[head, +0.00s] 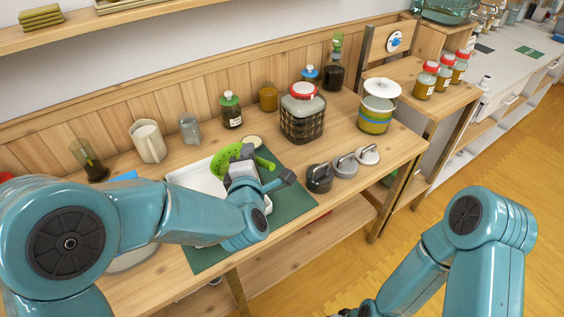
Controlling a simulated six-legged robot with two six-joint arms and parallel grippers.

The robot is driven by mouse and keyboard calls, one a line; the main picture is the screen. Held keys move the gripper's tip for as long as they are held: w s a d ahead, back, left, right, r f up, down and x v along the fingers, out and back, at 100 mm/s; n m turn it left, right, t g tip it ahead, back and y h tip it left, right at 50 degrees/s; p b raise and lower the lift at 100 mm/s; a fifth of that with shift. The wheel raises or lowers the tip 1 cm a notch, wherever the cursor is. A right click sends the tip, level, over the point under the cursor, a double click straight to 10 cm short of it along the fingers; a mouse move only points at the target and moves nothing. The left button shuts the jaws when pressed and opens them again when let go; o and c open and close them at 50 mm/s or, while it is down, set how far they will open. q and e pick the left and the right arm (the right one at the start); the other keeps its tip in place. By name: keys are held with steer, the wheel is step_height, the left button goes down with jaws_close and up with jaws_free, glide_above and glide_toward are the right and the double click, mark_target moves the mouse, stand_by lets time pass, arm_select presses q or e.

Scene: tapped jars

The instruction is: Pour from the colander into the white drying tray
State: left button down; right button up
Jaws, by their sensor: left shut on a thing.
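A green colander (228,158) with holes is tipped on its side above the white drying tray (182,178). Its green handle (265,163) sticks out to the right. My left gripper (243,168) is shut on the colander and holds it over the tray's right part. The tray lies flat, partly on a dark green mat (297,199); my left arm hides its near side. I cannot see what is inside the colander or in the tray behind the arm.
A white pitcher (148,142) is at the back left. A striped pot (376,110) stands near the right edge.

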arm_select(q)
steer(key=shift+d+f+n+b, duration=0.5)
steer(key=shift+d+f+b, duration=0.9)
steer(key=shift+d, duration=2.1)
steer(key=shift+w+a+r+n+h, duration=0.15)
steer(key=shift+a+r+n, duration=0.15)
steer(key=shift+a+n, duration=0.25)
steer(key=shift+s+a+r+n+h, duration=0.1)
steer(key=shift+a+r+n, duration=0.3)
steer(key=shift+a, duration=0.3)
steer(key=shift+w+a+r+n+h, duration=0.15)
steer(key=shift+a+r+n, duration=0.1)
steer(key=shift+a+n, duration=0.35)
steer(key=a+n+b, duration=0.1)
steer(key=b, duration=0.4)
steer(key=a+f+n+b, duration=0.1)
steer(key=a+b, duration=0.1)
steer(key=b, duration=0.4)
steer(key=shift+s+f+t+h, duration=0.15)
steer(key=shift+t+h, duration=0.15)
steer(key=shift+t, duration=0.1)
